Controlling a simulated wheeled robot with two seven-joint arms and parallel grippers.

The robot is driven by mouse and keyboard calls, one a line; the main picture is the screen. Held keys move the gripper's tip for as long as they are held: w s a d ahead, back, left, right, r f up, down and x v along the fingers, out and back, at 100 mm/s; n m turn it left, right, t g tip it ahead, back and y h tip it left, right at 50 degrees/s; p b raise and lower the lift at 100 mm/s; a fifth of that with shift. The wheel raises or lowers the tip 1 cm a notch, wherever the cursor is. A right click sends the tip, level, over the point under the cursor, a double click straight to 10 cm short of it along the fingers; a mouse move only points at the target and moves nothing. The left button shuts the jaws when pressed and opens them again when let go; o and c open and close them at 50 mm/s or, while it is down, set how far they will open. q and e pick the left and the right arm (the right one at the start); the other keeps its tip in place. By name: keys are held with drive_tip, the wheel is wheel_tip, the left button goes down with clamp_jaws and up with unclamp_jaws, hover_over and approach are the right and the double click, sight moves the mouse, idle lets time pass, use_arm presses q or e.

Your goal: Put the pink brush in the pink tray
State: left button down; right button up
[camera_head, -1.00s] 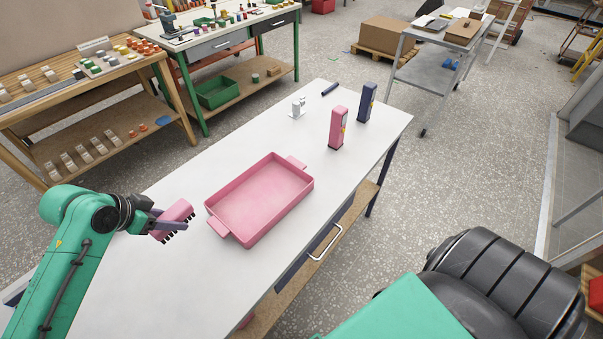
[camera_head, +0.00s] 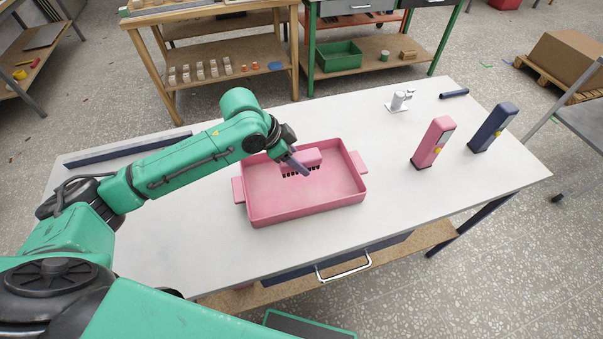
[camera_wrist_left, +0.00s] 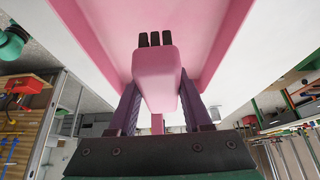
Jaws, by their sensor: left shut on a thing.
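The pink brush (camera_head: 306,157), with dark bristles pointing down, is held over the pink tray. My left gripper (camera_head: 297,164) is shut on it; in the left wrist view the brush (camera_wrist_left: 157,75) sits between the two fingers (camera_wrist_left: 160,105). The pink tray (camera_head: 310,214) lies on the white table with a handle at each end. In the head view the brush overlaps the tray's far part; I cannot tell exactly how high above its floor it is. The tray also fills the upper part of the left wrist view (camera_wrist_left: 215,30). My right gripper is out of view.
On the white table (camera_head: 200,245), a pink bottle-like device (camera_head: 432,142) and a dark blue one (camera_head: 492,128) stand to the right. A small white fixture (camera_head: 399,100) and a dark rod (camera_head: 454,94) lie farther back. A dark strip (camera_head: 125,150) runs along the back left edge. The table front is clear.

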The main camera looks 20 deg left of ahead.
sight(306, 182)
use_arm(q)
wheel_tip(306, 182, down, 6)
drive_tip(key=shift+f, duration=0.2)
drive_tip(key=shift+d, duration=0.1)
drive_tip(key=shift+f, duration=0.1)
drive_tip(key=shift+c, duration=1.7)
unclamp_jaws()
drive_tip(key=shift+r, duration=0.2)
drive_tip(key=v, duration=1.2)
drive_tip(key=shift+f, duration=0.1)
